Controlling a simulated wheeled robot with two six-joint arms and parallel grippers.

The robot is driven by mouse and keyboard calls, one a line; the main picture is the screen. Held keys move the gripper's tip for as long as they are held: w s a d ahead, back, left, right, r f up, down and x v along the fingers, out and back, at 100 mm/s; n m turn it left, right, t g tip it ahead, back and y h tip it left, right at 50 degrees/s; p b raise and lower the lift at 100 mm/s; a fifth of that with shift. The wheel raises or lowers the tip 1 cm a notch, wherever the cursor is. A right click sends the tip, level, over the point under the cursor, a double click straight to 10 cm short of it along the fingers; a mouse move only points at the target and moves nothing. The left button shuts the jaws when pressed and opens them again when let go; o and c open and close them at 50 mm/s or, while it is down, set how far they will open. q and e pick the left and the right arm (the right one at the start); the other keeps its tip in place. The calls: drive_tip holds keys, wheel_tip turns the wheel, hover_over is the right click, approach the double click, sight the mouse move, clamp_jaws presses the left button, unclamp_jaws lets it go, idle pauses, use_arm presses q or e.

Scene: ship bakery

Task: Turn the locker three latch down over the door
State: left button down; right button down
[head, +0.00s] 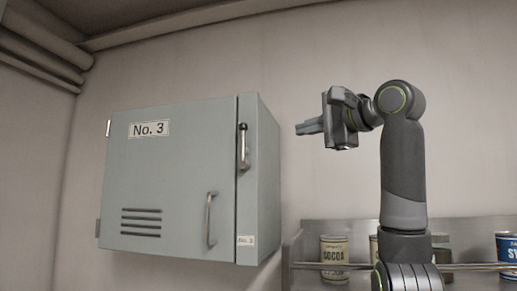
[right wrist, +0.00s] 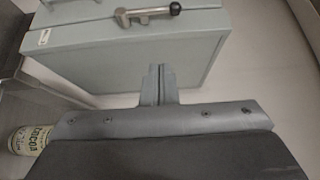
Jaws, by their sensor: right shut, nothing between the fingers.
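The pale green locker marked No. 3 (head: 180,190) hangs on the wall at the left of the head view, its door closed. The latch (head: 243,147) is on the strip right of the door; it stands upright, its dark knob at the top and its pivot at the bottom, not across the door. It also shows at the top of the right wrist view (right wrist: 147,12). My right gripper (head: 300,128) is to the right of the locker, apart from it, shut and empty, fingers pointing left. Its fingers show in the right wrist view (right wrist: 158,85). My left gripper is out of view.
The door's pull handle (head: 210,220) sticks out left of and below the latch. A shelf with a rail (head: 330,266) stands at the lower right, holding a cocoa tin (head: 334,249) and a blue tin (head: 508,248). The wall space between locker and gripper is clear.

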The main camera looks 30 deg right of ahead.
drive_tip(key=p, duration=0.6)
approach(257, 136)
drive_tip(key=w, duration=0.4)
drive_tip(key=shift+w+a+f, duration=0.1)
drive_tip(key=shift+w+f, duration=0.1)
drive_tip(key=shift+f, duration=0.15)
drive_tip(key=shift+w+a+f+p, duration=0.1)
drive_tip(key=shift+w+a+p, duration=0.25)
drive_tip(key=shift+w+a, duration=0.5)
drive_tip(key=shift+w+a+f+p, duration=0.1)
drive_tip(key=shift+w+a+p, duration=0.25)
drive_tip(key=shift+a, duration=0.4)
drive_tip(key=shift+d, duration=0.15)
